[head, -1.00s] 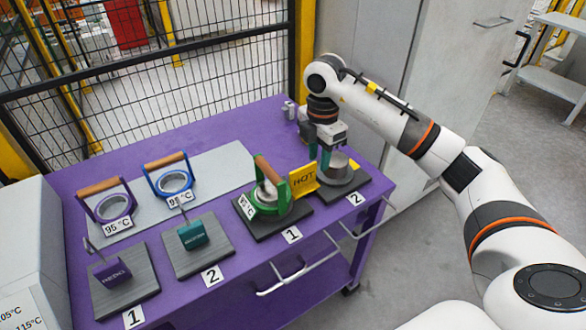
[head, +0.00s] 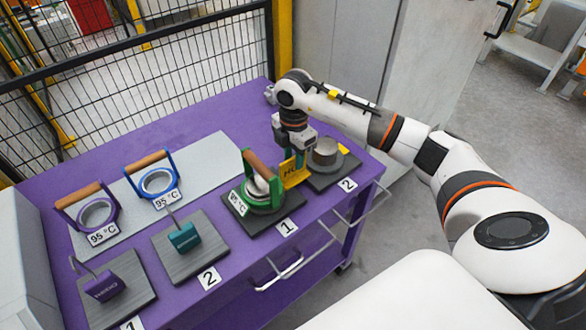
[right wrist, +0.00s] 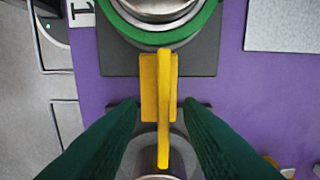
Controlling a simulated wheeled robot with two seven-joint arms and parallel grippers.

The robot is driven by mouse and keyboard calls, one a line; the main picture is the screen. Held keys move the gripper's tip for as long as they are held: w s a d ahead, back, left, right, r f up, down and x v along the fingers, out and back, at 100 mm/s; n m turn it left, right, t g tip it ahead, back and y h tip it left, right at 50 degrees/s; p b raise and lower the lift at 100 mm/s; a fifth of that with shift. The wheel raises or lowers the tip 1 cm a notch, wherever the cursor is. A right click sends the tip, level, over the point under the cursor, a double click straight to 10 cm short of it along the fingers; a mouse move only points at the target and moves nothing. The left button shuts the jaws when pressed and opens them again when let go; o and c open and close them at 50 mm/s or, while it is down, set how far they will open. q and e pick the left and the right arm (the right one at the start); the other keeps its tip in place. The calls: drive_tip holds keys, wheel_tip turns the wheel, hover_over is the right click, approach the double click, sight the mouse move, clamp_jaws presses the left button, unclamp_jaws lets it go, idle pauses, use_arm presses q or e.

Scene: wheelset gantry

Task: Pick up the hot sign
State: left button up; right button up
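The yellow hot sign (head: 292,178) stands on the purple table between the two dark plates, with part of its lettering hidden by my right gripper. In the right wrist view the sign (right wrist: 164,85) is seen from above as a thin upright yellow sheet on a wider foot. My right gripper (head: 295,156) is over the sign at its back side. In the right wrist view its dark green fingers (right wrist: 160,108) are apart, one on each side of the sign, with gaps to it. My left gripper is not in view.
A green ring with a wooden handle (head: 262,184) stands on plate 1, close left of the sign. A metal cylinder (head: 326,152) sits on plate 2, close right. Purple and blue rings, two padlock-like blocks and a mesh fence are further left and behind.

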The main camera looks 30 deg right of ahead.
sight(293, 157)
drive_tip(key=shift+w+f+p, duration=0.15)
drive_tip(key=shift+f+p, duration=0.15)
drive_tip(key=shift+f, duration=1.6)
clamp_jaws()
drive_tip(key=shift+r, duration=0.15)
